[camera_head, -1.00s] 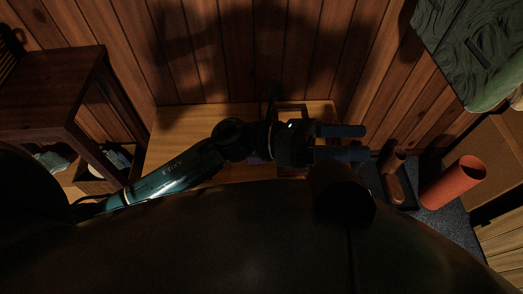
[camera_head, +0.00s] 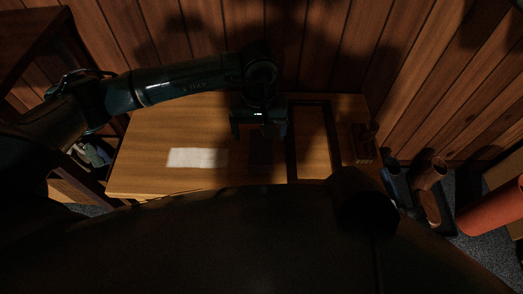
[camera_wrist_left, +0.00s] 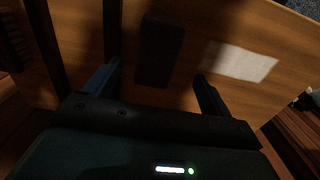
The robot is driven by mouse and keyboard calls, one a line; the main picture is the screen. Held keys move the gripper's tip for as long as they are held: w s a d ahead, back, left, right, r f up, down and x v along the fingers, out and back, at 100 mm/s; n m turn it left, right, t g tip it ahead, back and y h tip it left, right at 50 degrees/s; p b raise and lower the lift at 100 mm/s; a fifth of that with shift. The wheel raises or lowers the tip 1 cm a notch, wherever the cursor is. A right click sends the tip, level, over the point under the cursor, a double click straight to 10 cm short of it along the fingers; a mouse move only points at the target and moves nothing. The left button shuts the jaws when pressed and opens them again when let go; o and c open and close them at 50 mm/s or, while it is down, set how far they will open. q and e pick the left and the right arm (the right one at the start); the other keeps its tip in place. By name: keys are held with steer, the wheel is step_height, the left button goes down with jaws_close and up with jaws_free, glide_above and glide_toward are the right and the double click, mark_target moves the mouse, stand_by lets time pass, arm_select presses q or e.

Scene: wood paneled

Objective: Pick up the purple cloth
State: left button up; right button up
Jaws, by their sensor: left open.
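The purple cloth (camera_head: 261,152) looks like a dark, flat rectangle on the wooden table (camera_head: 140,150), its colour nearly lost in shadow. My left gripper (camera_head: 259,131) is open, pointing down above it. In the left wrist view the dark cloth (camera_wrist_left: 158,52) lies flat between and beyond the two spread fingers (camera_wrist_left: 157,71), with nothing held. The gap between fingertips and cloth is hard to judge. My right gripper does not show.
A white cloth (camera_head: 198,157) lies left of the dark one. A dark rectangular frame (camera_head: 327,140) lies close on the right. A small brown block (camera_head: 362,143) stands at the table's right end. The table's left part is clear.

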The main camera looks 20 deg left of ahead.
arm_select(q)
step_height(320, 180, down, 2)
steer(key=shift+f, duration=0.25)
steer(key=f+b, duration=0.1)
steer(key=f, duration=0.2)
steer(key=shift+w+d+f+b, duration=0.15)
steer(key=shift+d+f+b, duration=0.05)
steer(key=shift+f+b, duration=0.15)
steer(key=shift+f, duration=0.6)
arm_select(e)
steer(key=shift+s+a+n+t+y, duration=0.15)
steer(key=shift+a+n+t+y, duration=0.35)
steer(key=shift+y, duration=0.2)
arm_select(q)
steer(key=shift+c, duration=0.2)
